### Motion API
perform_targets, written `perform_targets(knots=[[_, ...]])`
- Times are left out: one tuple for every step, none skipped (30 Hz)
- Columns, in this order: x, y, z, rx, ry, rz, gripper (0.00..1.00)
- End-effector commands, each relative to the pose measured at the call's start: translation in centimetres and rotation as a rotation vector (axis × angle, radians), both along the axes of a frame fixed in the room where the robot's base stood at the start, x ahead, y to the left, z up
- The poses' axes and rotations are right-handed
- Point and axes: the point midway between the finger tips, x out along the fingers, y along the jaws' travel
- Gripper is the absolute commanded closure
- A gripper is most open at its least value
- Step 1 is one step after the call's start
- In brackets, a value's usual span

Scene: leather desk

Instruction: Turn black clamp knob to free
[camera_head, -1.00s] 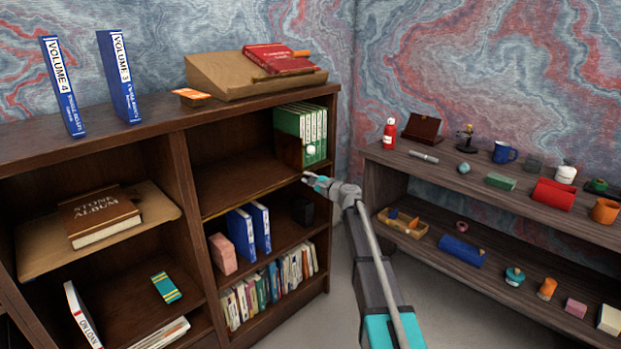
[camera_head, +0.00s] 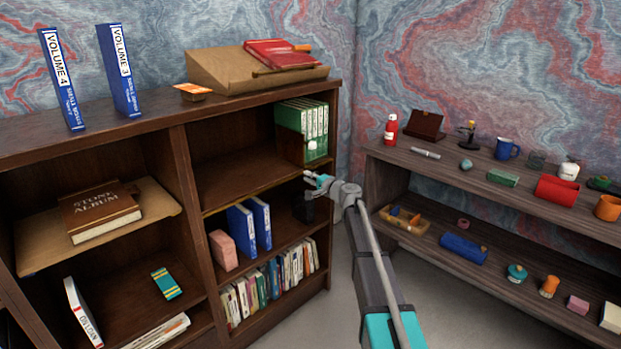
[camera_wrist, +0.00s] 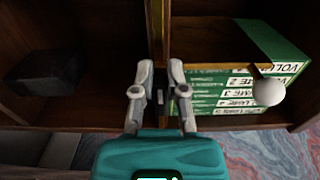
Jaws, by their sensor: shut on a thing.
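My gripper (camera_head: 309,180) is at the front edge of the middle shelf in the right bookcase, below the green volumes (camera_head: 316,130). In the wrist view its two grey fingers (camera_wrist: 160,68) straddle the shelf edge with its brass strip (camera_wrist: 155,40). They are shut on a small dark piece (camera_wrist: 160,97), which appears to be the black clamp knob. Its shape and turn are mostly hidden by the fingers. A white ball (camera_wrist: 268,91) on a brass stem sits by the green volumes, to the right of the fingers and apart from them.
A black box (camera_wrist: 45,72) stands on the shelf below, left of my gripper in the wrist view. Blue binders (camera_head: 249,226) and a pink block (camera_head: 223,250) stand on that shelf. A separate shelf unit (camera_head: 470,166) with several small objects is at the right. The middle shelf's left part is bare.

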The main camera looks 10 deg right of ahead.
Motion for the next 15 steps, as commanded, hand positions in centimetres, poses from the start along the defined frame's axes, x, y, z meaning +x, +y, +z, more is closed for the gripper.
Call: perform_targets(knots=[[0.42, 0.01, 0.07, 0.001, -0.001, -0.003, 1.0], [0.43, 0.01, 0.07, 0.001, -0.001, -0.003, 1.0], [0.43, 0.01, 0.08, 0.001, -0.002, -0.003, 1.0], [0.43, 0.0, 0.08, 0.002, -0.001, -0.004, 1.0], [0.44, 0.01, 0.08, 0.002, -0.001, -0.003, 1.0], [0.44, 0.0, 0.08, 0.002, -0.001, -0.003, 1.0], [0.44, 0.0, 0.09, 0.002, -0.001, -0.004, 1.0], [0.44, 0.0, 0.09, 0.002, -0.001, -0.004, 1.0], [0.44, 0.0, 0.09, 0.003, -0.001, -0.003, 0.77], [0.44, 0.0, 0.09, 0.003, -0.001, -0.003, 0.71], [0.42, 0.0, 0.09, 0.003, -0.001, -0.003, 0.66], [0.39, -0.01, 0.09, 0.003, -0.001, -0.003, 0.58], [0.36, -0.01, 0.08, 0.003, -0.001, -0.003, 0.53], [0.33, -0.01, 0.07, 0.003, 0.0, -0.002, 0.47], [0.3, -0.02, 0.07, 0.003, 0.0, -0.002, 0.47]])
